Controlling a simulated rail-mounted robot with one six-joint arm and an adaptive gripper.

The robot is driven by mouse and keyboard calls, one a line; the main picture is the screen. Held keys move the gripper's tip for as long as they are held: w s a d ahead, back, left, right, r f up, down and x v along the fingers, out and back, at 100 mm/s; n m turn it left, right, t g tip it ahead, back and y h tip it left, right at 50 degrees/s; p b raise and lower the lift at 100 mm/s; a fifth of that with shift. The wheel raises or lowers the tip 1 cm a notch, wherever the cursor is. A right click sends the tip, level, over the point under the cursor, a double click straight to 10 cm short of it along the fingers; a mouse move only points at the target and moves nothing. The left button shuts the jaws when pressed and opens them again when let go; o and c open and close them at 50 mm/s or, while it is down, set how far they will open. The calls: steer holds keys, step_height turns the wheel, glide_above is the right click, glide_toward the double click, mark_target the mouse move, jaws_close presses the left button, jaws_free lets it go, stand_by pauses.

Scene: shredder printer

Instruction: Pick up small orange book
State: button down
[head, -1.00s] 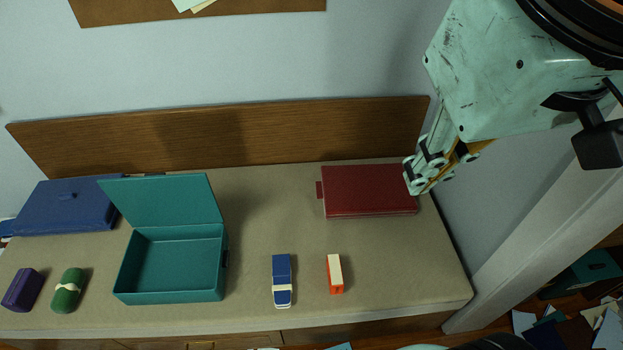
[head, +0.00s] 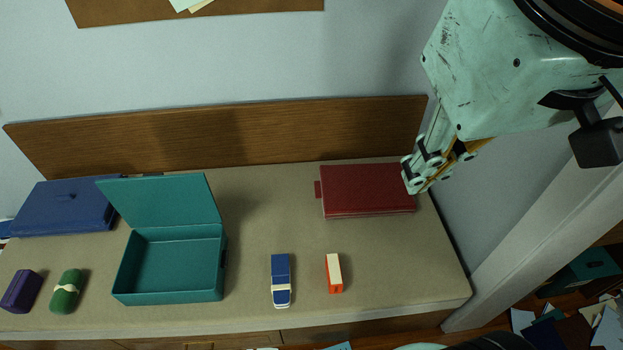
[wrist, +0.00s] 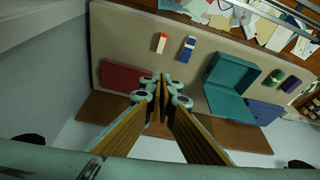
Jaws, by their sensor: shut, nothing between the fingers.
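The small orange book (head: 334,273) stands near the front right of the bench, with a cream page edge facing up. It also shows in the wrist view (wrist: 161,43), at the top centre. My gripper (head: 416,188) is at the upper right in the head view, by the right end of a dark red book. In the wrist view my gripper (wrist: 162,84) has its fingers together, with nothing between them. It is well apart from the orange book, which lies in front of it and to the left in the head view.
A blue and white item (head: 281,280) stands just left of the orange book. An open teal box (head: 170,298), a green roll (head: 66,291), a purple item (head: 21,291) and a blue case (head: 68,206) are further left. The red book (head: 368,190) lies behind. Bench space around the orange book is clear.

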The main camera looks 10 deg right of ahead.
steer(key=c, duration=2.1)
jaws_free()
